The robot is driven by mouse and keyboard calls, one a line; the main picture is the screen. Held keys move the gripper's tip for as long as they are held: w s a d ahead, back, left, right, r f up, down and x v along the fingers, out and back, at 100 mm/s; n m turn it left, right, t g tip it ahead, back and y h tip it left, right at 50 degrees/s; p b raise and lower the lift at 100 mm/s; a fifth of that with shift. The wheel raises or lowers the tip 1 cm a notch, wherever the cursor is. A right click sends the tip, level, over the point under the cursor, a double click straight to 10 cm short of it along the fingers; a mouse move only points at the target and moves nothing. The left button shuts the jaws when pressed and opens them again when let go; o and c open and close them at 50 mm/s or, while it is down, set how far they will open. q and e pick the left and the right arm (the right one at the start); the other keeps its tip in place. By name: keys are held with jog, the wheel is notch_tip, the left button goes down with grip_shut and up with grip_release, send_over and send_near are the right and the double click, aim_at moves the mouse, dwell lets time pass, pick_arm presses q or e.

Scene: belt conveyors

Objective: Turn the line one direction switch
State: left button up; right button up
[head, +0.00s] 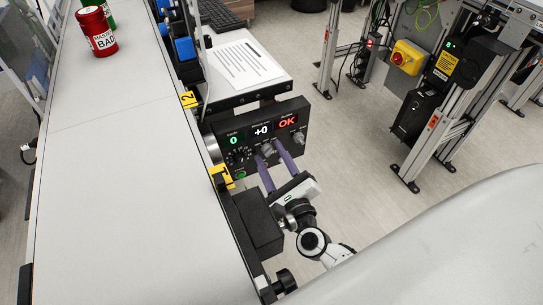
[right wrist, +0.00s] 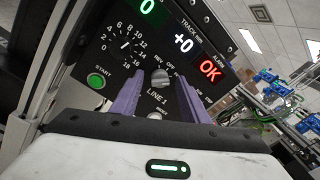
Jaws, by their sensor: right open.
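The line one direction switch is a grey knob (right wrist: 160,78) under the words REV and OFF, with LINE 1 printed below it. It sits on a dark control panel (head: 222,130), and in the head view the knob (head: 267,149) is partly covered by my fingers. My right gripper (head: 270,155) is open, its two purple fingers pointing at the panel. In the right wrist view its fingers (right wrist: 157,84) stand on either side of the knob, with a gap visible to each side. I cannot tell how deep they reach. My left gripper is not in view.
The panel also holds a speed dial (right wrist: 126,46), a green start button (right wrist: 96,81) and another knob (head: 298,136). Its displays read 0, +0 and a red OK. A wide pale belt (head: 120,180) runs alongside, with a red canister (head: 97,32) at its far end.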

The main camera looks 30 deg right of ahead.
jog(key=c, duration=0.9)
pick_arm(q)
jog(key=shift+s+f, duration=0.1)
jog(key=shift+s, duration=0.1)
pick_arm(e)
jog(key=shift+c, duration=0.6)
